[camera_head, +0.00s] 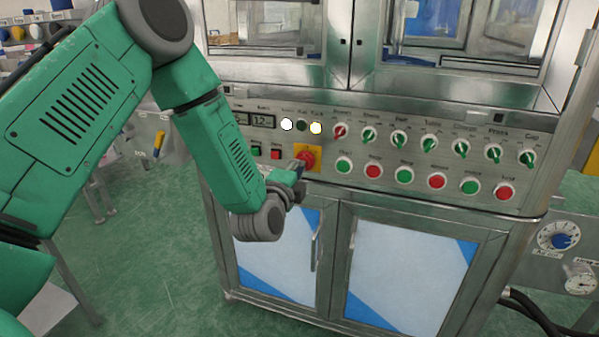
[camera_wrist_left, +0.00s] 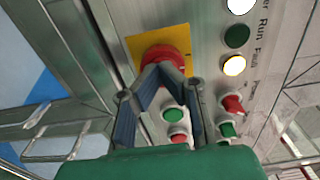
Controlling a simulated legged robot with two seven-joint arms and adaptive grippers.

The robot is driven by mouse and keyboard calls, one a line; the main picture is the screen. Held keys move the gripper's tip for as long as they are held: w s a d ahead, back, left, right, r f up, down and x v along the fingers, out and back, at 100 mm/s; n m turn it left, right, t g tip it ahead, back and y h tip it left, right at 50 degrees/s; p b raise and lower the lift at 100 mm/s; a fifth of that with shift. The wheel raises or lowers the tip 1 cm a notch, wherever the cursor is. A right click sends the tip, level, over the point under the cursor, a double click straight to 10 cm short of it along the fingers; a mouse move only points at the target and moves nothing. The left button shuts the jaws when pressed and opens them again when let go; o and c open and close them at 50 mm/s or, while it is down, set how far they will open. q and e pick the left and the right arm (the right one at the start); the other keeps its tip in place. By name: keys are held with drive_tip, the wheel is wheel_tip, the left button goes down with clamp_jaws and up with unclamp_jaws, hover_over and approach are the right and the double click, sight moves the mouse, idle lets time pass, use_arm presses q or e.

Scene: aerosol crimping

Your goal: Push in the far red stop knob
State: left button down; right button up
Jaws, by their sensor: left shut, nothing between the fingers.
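The red stop knob (camera_head: 306,158) sits on a yellow square plate (camera_head: 315,150) at the left part of the steel control panel. In the left wrist view the round red knob (camera_wrist_left: 168,54) shows ahead of the fingers. My left gripper (camera_head: 298,167) is shut and empty, its fingertips at the front of the knob. In the left wrist view the closed fingertips (camera_wrist_left: 161,71) overlap the knob's lower edge. They look to be touching it or very close; I cannot tell how far in the knob is. My right gripper is not in view.
The panel (camera_head: 320,185) carries a row of green and red buttons and a row of selector switches right of the knob. Cabinet doors (camera_head: 400,265) with handles lie below.

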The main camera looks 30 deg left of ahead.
use_arm(q)
drive_tip(key=shift+w, duration=0.2)
drive_tip(key=shift+w+a+r+p, duration=0.15)
drive_tip(key=shift+w+p, duration=0.15)
drive_tip(key=shift+w, duration=0.15)
drive_tip(key=shift+w+a+r+p, duration=0.15)
drive_tip(key=shift+w+p, duration=0.1)
drive_tip(key=shift+w, duration=0.2)
